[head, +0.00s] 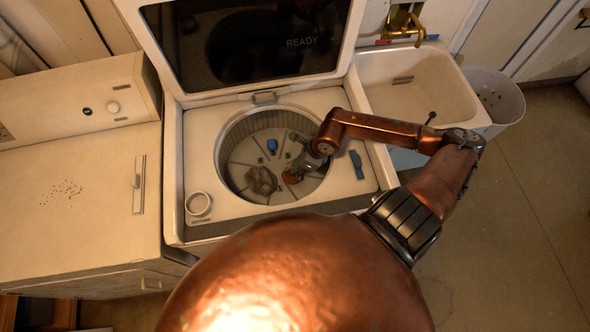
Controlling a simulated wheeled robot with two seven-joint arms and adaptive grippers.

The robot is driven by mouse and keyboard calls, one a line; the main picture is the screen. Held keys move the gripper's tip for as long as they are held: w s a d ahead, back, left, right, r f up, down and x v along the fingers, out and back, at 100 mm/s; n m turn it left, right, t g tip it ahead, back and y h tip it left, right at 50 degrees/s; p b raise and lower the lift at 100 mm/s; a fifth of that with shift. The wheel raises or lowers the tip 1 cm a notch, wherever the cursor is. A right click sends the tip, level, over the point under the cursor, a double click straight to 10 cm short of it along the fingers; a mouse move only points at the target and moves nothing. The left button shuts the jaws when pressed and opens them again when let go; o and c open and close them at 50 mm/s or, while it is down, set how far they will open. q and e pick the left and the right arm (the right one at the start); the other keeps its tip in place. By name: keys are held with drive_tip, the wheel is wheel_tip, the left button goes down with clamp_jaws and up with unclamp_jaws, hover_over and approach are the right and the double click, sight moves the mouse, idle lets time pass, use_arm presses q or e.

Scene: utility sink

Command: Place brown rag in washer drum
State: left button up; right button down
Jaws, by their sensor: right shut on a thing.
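The washer drum (229,151) is open at the centre of the head view, under a raised lid. My right gripper (296,170) reaches down into the drum from the right. It is shut on a small orange-brown thing (291,178), which looks like the brown rag, low inside the drum. Its outline is small and partly hidden by the gripper. A crumpled grey-brown cloth (262,181) lies on the drum floor to its left. A small blue thing (272,145) is also in the drum. My left gripper is out of view.
The raised lid (250,45) stands behind the drum. A blue item (357,165) lies on the washer top at right. A round white cup-like part (198,204) is at front left. A sink (420,85) and a white bin (497,95) stand at right.

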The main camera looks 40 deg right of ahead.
wheel_tip(320, 180, down, 2)
drive_tip(key=shift+f, duration=0.1)
drive_tip(key=c, duration=2.3)
unclamp_jaws()
drive_tip(key=shift+f, duration=0.1)
drive_tip(key=o, duration=0.5)
drive_tip(key=shift+r, duration=0.2)
drive_tip(key=p+v, duration=0.1)
drive_tip(key=v, duration=1.1)
drive_tip(key=shift+p, duration=0.3)
